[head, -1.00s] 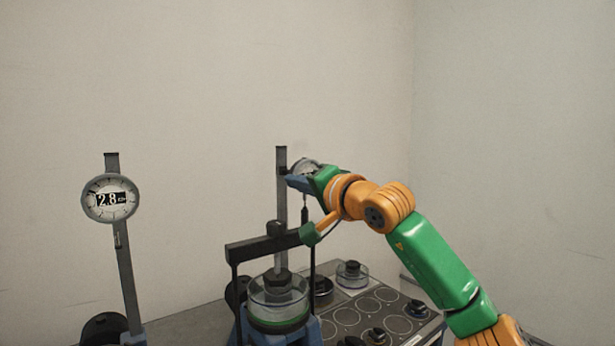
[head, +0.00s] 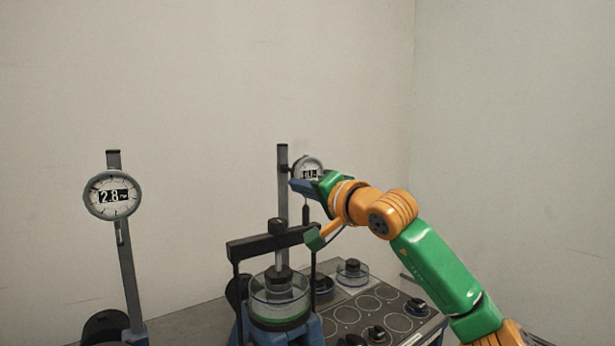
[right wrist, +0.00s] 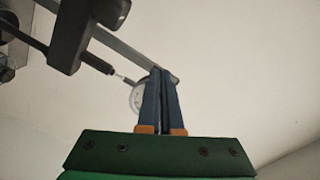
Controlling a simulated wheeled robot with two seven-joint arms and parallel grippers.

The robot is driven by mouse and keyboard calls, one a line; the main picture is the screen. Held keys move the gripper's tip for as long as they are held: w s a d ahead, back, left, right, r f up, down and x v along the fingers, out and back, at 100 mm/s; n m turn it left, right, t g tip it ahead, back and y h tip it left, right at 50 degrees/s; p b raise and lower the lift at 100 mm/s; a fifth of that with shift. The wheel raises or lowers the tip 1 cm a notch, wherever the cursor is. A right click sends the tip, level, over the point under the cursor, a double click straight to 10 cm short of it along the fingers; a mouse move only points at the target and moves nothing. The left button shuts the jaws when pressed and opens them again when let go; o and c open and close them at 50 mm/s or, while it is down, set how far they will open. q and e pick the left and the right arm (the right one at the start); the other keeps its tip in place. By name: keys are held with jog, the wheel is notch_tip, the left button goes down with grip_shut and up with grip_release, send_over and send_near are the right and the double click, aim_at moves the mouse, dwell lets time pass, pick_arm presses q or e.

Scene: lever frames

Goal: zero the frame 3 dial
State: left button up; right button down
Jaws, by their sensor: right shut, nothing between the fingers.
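A round dial gauge (head: 309,165) sits on the post (head: 282,190) of the right-hand lever frame in the head view. The dial (right wrist: 136,97) also shows in the right wrist view, partly behind the fingers. My right gripper (right wrist: 162,72) is shut and empty, its blue fingertips together; whether they touch the dial I cannot tell. A second dial (head: 112,195) on the left post reads 2.8. I see no frame numbers. My left gripper is not in view.
A dark lever beam (head: 258,245) crosses the right-hand frame above a clear round cell (head: 279,300). A tray (head: 383,300) with round recesses and several dark knobbed weights lies to its right. The wall behind is bare.

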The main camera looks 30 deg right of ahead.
jog(key=shift+d+f, duration=0.35)
jog(key=shift+f, duration=0.2)
jog(key=shift+d+f, duration=0.15)
jog(key=shift+d, duration=0.05)
jog(key=shift+f, duration=0.1)
jog(key=s+b, duration=0.3)
jog(key=s, duration=0.3)
jog(key=shift+d+f+b, duration=0.15)
jog(key=shift+f+b, duration=0.15)
jog(key=shift+b, duration=0.1)
